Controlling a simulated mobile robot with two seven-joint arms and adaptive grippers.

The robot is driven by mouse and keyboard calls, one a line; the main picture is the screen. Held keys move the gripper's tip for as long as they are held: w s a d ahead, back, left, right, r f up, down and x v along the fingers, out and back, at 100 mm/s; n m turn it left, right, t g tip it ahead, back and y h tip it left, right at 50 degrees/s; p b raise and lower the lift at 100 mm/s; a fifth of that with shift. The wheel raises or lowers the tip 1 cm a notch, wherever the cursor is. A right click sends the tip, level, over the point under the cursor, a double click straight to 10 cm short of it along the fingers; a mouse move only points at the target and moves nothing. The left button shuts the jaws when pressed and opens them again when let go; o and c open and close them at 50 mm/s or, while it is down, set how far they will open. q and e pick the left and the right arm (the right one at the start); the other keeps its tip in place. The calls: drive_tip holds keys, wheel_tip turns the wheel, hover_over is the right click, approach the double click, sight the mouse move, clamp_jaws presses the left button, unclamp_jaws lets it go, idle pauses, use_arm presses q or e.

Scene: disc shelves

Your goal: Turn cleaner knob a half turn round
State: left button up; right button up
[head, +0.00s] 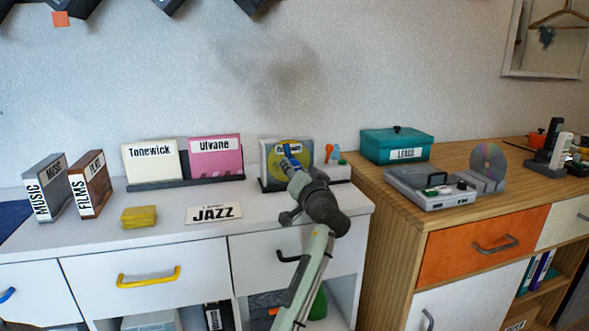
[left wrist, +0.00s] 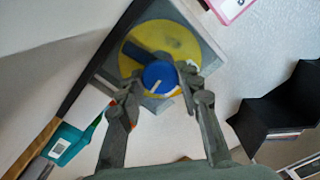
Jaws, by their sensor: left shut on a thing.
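The cleaner (head: 265,162) is a pale upright unit with a yellow disc on its front, at the right end of the white cabinet. My left gripper (head: 294,174) reaches up to the cleaner from the front. In the left wrist view its two fingers (left wrist: 160,88) flank the knob and are shut on it. In the head view the gripper hides part of the cleaner's front. My right gripper is not in view.
Left of the cleaner stand the Ulvane (head: 216,157) and Tonewick (head: 151,163) sleeves in a dark rack. A JAZZ card (head: 214,212) and yellow sponge (head: 139,217) lie in front. A teal LEADS box (head: 396,145) and a grey player (head: 430,190) stand on the wooden cabinet at right.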

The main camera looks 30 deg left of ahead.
use_arm(q)
drive_tip(key=m, duration=0.7)
drive_tip(key=shift+f, duration=0.1)
drive_tip(key=m, duration=0.9)
drive_tip(key=shift+m, duration=0.3)
drive_tip(key=m, duration=0.3)
drive_tip(key=shift+m, duration=0.3)
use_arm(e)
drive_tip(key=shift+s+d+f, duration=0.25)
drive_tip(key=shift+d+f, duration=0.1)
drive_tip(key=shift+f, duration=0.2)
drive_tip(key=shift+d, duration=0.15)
